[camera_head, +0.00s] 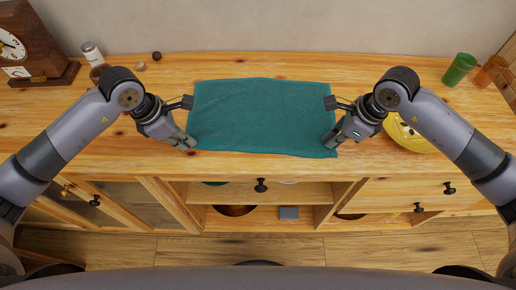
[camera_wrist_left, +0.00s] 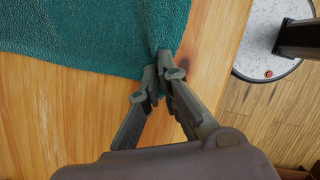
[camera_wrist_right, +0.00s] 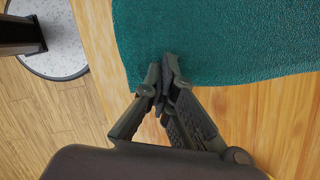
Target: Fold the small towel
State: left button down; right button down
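The small towel (camera_head: 262,115) is teal and lies spread flat on the wooden cabinet top, roughly rectangular, with a slightly wavy front edge. My left gripper (camera_head: 187,145) is at its front left corner. In the left wrist view the fingertips (camera_wrist_left: 158,76) are together with the towel corner (camera_wrist_left: 90,35) pinched between them. My right gripper (camera_head: 332,143) is at the front right corner. In the right wrist view its fingertips (camera_wrist_right: 162,78) are closed together at the towel corner (camera_wrist_right: 215,45), with the cloth edge at the tips. The exact grip is partly hidden by the fingers.
A yellow round object (camera_head: 405,136) sits beside my right gripper, partly behind my arm. A wooden clock (camera_head: 30,45) and a shaker (camera_head: 92,51) stand at the left. Green (camera_head: 459,69) and orange (camera_head: 491,72) cups stand at the right. The surface beyond the towel is mostly clear.

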pick_arm(q)
jog(key=shift+a, duration=0.1)
pick_arm(e)
jog(key=shift+f, duration=0.1)
